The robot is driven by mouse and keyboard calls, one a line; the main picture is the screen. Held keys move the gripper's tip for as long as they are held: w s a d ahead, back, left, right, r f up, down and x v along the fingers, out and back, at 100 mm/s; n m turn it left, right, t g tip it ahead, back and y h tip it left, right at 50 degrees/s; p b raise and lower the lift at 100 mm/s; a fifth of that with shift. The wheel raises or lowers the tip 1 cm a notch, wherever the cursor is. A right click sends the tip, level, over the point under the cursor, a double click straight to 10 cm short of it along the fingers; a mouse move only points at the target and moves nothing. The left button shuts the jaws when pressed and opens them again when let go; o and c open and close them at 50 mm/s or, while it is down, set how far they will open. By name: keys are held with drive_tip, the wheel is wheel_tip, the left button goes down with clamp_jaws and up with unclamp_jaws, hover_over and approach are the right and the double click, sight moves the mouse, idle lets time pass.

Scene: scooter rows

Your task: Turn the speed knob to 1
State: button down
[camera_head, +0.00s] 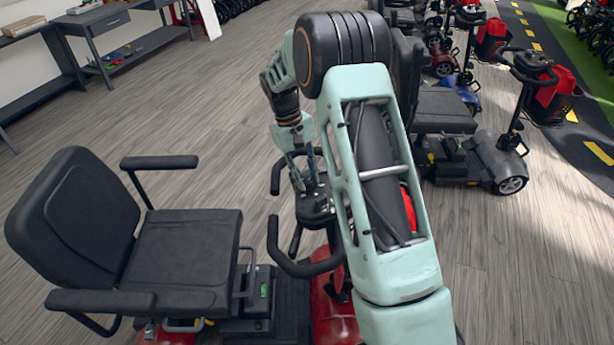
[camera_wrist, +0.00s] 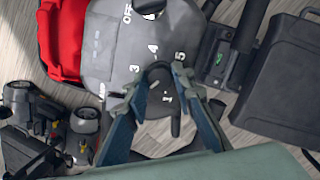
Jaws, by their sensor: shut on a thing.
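The grey control panel (camera_wrist: 110,45) of the scooter fills the upper middle of the wrist view, with white numbers printed around a dark speed knob (camera_wrist: 158,72). My gripper (camera_wrist: 156,84) is shut on the knob, with one finger on each side. The fingers cover part of the knob and some markings, and I cannot tell which number it points to. In the head view my gripper (camera_head: 302,162) reaches down to the black tiller head (camera_head: 316,205) of the red scooter; the knob is hidden there.
The scooter's black seat (camera_head: 185,250) is left of the tiller. Its black handlebars (camera_head: 290,262) surround the panel. A red bag (camera_wrist: 65,40) hangs beside the panel. Other scooters (camera_head: 465,140) stand at right, and a grey bench (camera_head: 100,20) is at far left. Open floor lies between.

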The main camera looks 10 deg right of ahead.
drive_tip(key=n, duration=0.3)
drive_tip(key=n+h, duration=0.1)
drive_tip(key=n, duration=0.2)
drive_tip(key=shift+a+r+n+t, duration=0.1)
drive_tip(key=shift+a+n+t, duration=0.05)
drive_tip(key=shift+n+t, duration=0.15)
drive_tip(key=n+t+p, duration=0.1)
drive_tip(key=n, duration=0.5)
drive_tip(key=shift+n, duration=0.4)
drive_tip(key=c, duration=1.6)
unclamp_jaws()
drive_tip(key=shift+s, duration=0.1)
drive_tip(key=v, duration=1.2)
drive_tip(key=shift+a, duration=0.15)
